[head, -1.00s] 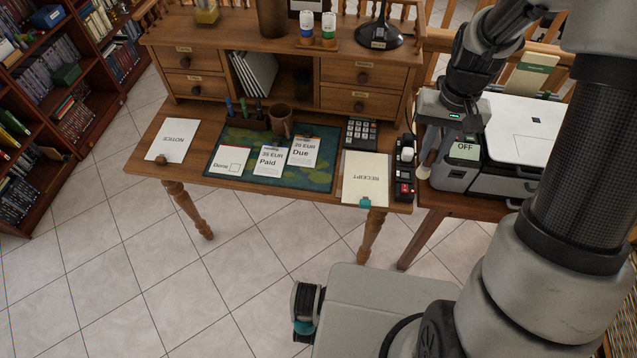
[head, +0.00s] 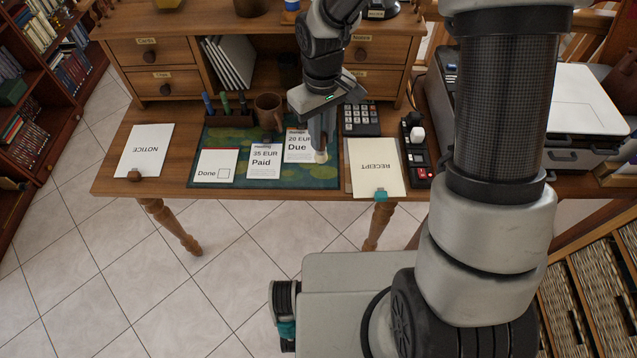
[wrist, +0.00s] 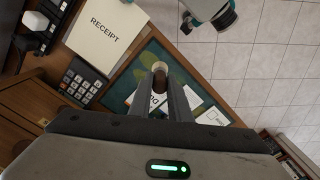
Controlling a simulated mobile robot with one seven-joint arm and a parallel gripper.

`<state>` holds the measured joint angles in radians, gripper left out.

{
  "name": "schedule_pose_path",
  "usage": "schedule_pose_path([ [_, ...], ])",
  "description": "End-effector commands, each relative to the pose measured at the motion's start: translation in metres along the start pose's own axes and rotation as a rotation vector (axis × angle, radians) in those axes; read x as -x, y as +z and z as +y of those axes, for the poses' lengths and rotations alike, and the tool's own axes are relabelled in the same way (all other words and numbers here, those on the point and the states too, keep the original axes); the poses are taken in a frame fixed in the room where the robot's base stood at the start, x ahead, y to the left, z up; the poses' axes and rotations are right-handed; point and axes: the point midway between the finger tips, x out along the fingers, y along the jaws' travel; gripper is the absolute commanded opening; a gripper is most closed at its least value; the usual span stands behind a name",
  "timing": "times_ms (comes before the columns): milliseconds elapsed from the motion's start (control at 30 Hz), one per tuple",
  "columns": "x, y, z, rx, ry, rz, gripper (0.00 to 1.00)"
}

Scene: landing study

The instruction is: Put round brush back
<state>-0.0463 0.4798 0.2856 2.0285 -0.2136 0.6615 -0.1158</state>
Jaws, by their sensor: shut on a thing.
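My gripper (head: 322,138) hangs over the right part of the dark green patterned desk mat (head: 240,135), next to the "Due" card (head: 298,146). It is shut on the round brush, whose pale tip (head: 321,157) shows below the fingers. In the wrist view the brush (wrist: 160,68) sits between the fingertips, with a cream end and a brown part; the rest is hidden. I cannot tell whether the brush touches the mat. A dark holder (head: 229,119) with several pens stands at the back of the mat, left of a brown mug (head: 268,109).
The calculator (head: 361,120), receipt sheet (head: 375,168) and a black unit with switches (head: 415,150) lie right of my gripper. A "Paid" card (head: 264,161) and "Done" card (head: 215,165) lie left. The drawer hutch (head: 150,53) stands behind; a printer (head: 580,105) is at right.

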Motion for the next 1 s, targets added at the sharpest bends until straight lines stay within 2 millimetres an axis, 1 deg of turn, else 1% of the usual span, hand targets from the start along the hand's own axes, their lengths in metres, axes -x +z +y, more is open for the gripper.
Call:
schedule_pose_path([
  [33, -0.012, -0.001, -0.002, 0.013, -0.001, -0.002, 0.0],
  [233, -0.047, 0.0, -0.003, 0.015, -0.002, -0.003, 0.0],
  [300, -0.054, -0.001, -0.003, 0.015, -0.001, -0.001, 0.0],
  [467, -0.065, -0.001, -0.003, 0.014, 0.0, 0.0, 0.0],
  [667, -0.093, 0.0, -0.003, 0.014, -0.001, -0.003, 0.0],
  [733, -0.097, -0.001, -0.002, 0.014, 0.0, 0.0, 0.0],
  [1000, -0.098, -0.001, -0.002, 0.013, 0.0, 0.001, 0.0],
])
